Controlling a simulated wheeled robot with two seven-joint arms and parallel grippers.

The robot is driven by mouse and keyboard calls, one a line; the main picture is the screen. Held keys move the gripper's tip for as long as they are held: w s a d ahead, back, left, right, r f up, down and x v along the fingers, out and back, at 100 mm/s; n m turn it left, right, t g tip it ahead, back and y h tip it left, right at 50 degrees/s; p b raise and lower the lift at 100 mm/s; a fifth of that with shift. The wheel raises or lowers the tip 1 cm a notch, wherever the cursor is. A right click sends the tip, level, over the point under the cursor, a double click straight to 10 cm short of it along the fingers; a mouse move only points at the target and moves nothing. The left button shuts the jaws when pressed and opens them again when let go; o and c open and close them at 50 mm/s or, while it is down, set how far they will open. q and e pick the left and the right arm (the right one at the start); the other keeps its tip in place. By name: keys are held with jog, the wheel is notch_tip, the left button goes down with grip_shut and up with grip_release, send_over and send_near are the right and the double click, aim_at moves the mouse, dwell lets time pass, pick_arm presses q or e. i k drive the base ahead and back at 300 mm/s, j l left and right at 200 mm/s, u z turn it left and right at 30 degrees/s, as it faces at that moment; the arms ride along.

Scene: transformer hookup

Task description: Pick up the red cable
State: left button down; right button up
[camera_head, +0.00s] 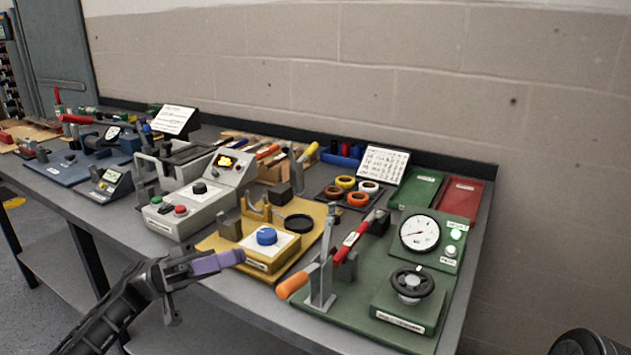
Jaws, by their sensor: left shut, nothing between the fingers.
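My left gripper (186,280) is in front of the table's front edge at lower left, its arm coming in from the bottom left. It is shut with nothing held. A purple cylinder (216,262) shows right beside its fingers; I cannot tell whether they touch. I cannot make out a red cable for certain. A red bar-like piece (352,236) lies tilted over the green board (425,330) at right, and a red handle (76,119) shows on the blue station at far left.
The grey table (285,318) is crowded with stations: a grey console (190,207), a yellow board with a blue knob (267,236), a gauge (419,233) and a black handwheel (412,281). An upright metal bracket (320,282) and orange handle (291,287) stand near the front edge.

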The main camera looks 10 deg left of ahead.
aim_at(354, 238)
jog(key=k, duration=1)
